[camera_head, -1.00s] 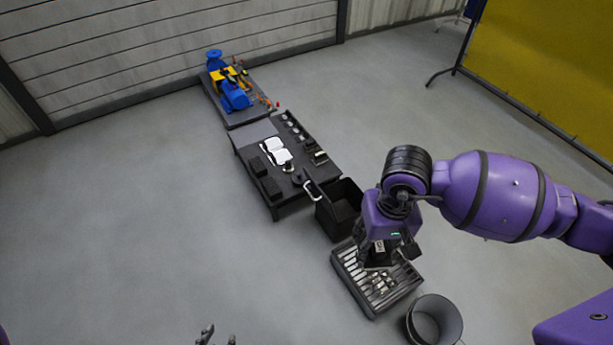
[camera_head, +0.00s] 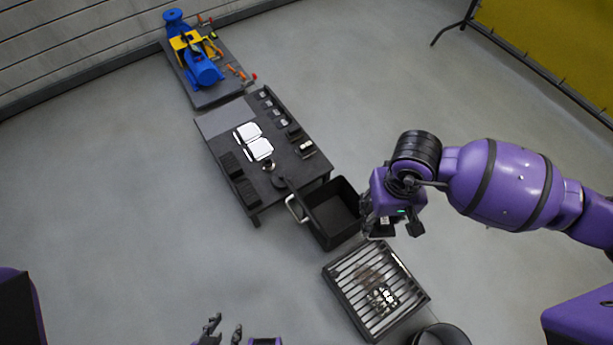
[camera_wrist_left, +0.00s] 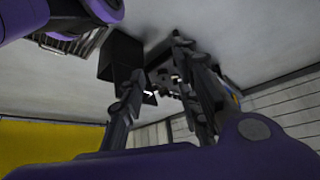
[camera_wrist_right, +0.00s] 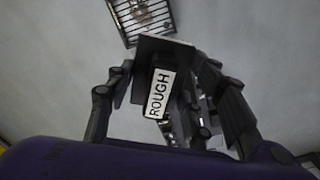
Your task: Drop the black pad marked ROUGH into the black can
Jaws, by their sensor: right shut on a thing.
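The black pad marked ROUGH (camera_wrist_right: 143,80) is held between the fingers of my right gripper (camera_wrist_right: 165,105), its white label facing the right wrist camera. In the head view my right gripper (camera_head: 378,225) is above the gap between the square black bin and the slatted tray; its own wrist partly hides the pad. The round, open-topped dark can (camera_head: 440,336) is cut off by the bottom edge of the head view, beyond the tray from the bin. My left gripper (camera_head: 222,331) is at the bottom edge, fingers apart and empty; its spread fingers also show in the left wrist view (camera_wrist_left: 162,95).
The slatted tray (camera_head: 337,292) holds small metal pieces. The square black bin (camera_head: 318,228) stands against a dark table (camera_head: 222,150) with white sheets and dark blocks. A blue and yellow pump (camera_head: 192,55) sits on a platform behind. Floor to the left is clear.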

